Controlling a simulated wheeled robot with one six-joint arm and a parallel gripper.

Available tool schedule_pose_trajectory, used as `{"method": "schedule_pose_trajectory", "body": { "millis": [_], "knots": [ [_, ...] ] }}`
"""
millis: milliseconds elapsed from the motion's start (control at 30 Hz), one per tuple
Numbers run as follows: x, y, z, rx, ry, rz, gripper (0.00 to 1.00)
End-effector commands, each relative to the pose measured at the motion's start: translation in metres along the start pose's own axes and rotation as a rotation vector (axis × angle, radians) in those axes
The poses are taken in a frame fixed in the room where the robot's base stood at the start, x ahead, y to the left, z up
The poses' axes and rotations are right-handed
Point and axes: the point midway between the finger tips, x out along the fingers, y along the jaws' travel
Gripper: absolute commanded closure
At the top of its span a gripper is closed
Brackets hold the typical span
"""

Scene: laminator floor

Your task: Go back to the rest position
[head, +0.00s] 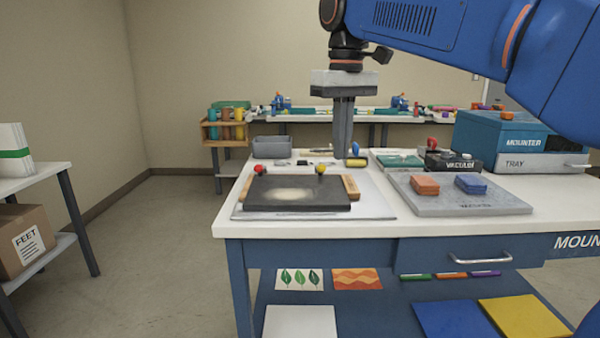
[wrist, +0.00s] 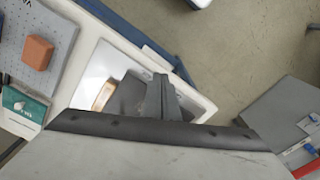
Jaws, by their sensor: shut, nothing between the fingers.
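My gripper (head: 343,150) hangs pointing down from the blue arm, above the back of the white workbench (head: 560,205) in the head view. Its two grey fingers are together with nothing between them. In the wrist view the shut fingers (wrist: 160,98) show over the bench, with a dark board partly hidden behind them. In the head view the dark board (head: 297,200) with a pale patch lies on a light sheet to the front left of the gripper. A red knob and a yellow knob stand at its back edge.
The teal MOUNTER box (head: 500,133) stands at the back right, near a dark VACUUM unit (head: 453,161). A grey bin (head: 272,147) is at the back left.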

Motion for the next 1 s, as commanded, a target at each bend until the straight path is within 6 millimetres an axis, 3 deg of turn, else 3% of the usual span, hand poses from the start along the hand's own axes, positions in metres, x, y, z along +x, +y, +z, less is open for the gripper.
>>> {"method": "schedule_pose_trajectory", "body": {
  "millis": [267,467,767,1000],
  "knots": [
    [0.017,0.017,0.028,0.047,0.034,0.004,1.00],
    [0.039,0.033,0.062,0.102,0.076,0.011,1.00],
    [0.107,0.060,0.143,0.227,0.173,0.032,1.00],
    [0.176,0.071,0.209,0.329,0.254,0.056,1.00]
  ]
}}
